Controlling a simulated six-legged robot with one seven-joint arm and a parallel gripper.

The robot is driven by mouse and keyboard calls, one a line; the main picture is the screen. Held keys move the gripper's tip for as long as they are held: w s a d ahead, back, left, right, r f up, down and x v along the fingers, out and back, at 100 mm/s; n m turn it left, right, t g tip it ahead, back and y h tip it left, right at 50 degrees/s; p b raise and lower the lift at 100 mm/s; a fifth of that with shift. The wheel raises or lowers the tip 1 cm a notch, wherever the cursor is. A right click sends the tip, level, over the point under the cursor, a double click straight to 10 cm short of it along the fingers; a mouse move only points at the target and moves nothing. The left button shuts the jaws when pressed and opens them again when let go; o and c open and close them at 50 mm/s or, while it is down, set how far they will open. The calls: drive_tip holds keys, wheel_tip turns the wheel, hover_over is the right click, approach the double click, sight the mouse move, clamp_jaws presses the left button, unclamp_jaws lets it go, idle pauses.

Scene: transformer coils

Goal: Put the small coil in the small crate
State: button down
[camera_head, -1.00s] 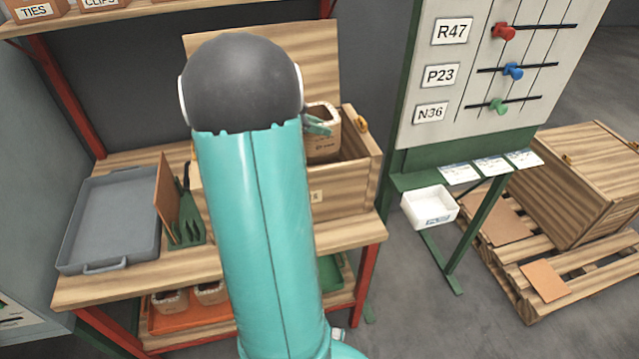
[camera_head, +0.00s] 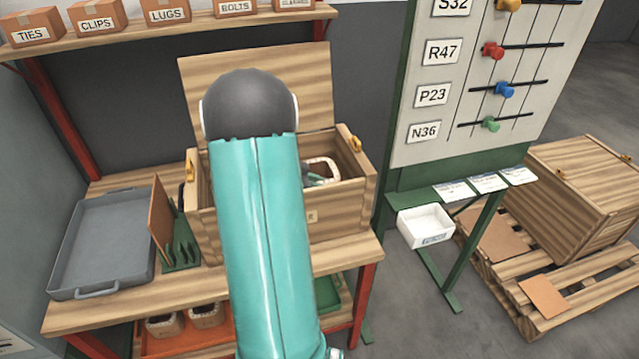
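The small coil (camera_head: 327,165), a pale block with a dark hollow top, is down inside the open wooden crate (camera_head: 340,208) on the bench. Only its upper part shows above the crate's front wall. This crate is the smaller of two wooden crates in view, and its lid stands open at the back. My gripper (camera_head: 313,179) is inside the crate at the coil's near left rim, with its teal fingertips at the rim. It appears shut on the coil. My arm hides the crate's middle and most of the gripper. Whether the coil touches the crate floor is hidden.
A grey tray (camera_head: 66,270) and a green rack (camera_head: 182,262) with a brown board stand left of the crate. Similar coils (camera_head: 163,326) sit on the lower shelf. A closed larger crate (camera_head: 590,205) on a pallet and a white bin (camera_head: 426,226) are at right.

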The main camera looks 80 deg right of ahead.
drive_tip(key=shift+w+f, duration=0.1)
drive_tip(key=shift+f, duration=0.1)
drive_tip(key=shift+f, duration=0.35)
drive_tip(key=c, duration=1.3)
unclamp_jaws()
drive_tip(key=shift+f, duration=0.2)
drive_tip(key=shift+r, duration=0.35)
drive_tip(key=v, duration=1.2)
drive_tip(key=shift+d+r, duration=0.1)
drive_tip(key=shift+r, duration=0.35)
